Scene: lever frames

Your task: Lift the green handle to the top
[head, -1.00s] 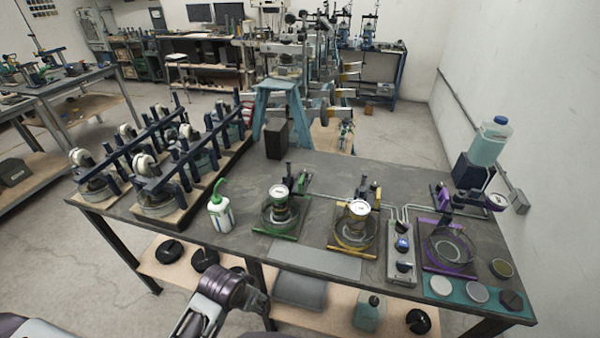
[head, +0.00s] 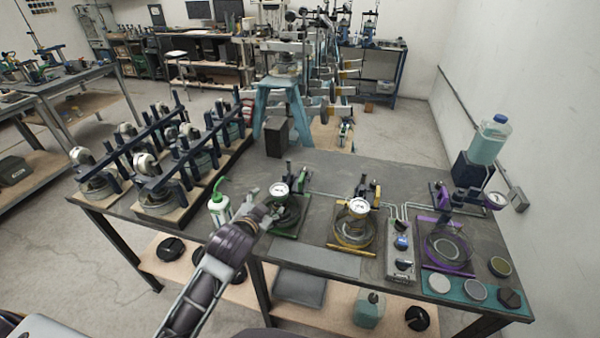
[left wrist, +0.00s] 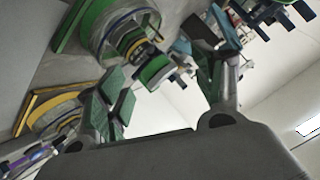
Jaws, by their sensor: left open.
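The green station (head: 290,228) stands on the bench, with a round white-faced gauge (head: 279,190) and a dark upright behind it. In the left wrist view its green base (left wrist: 85,24) and ringed body show at the upper left. A small green part (left wrist: 154,72), possibly the handle, shows beside the ringed body; in the head view I cannot make the handle out. My left gripper (head: 262,205) is at the left front of the green station. Its open fingers (left wrist: 160,85) spread either side of the green part in the wrist picture; I see no contact. My right gripper is out of view.
A white bottle with a green spout (head: 219,212) stands close left of my gripper. The yellow station (head: 352,236), a switch box (head: 401,255) and the purple station (head: 447,245) stand to the right. Dark racks with gauges fill the left of the bench.

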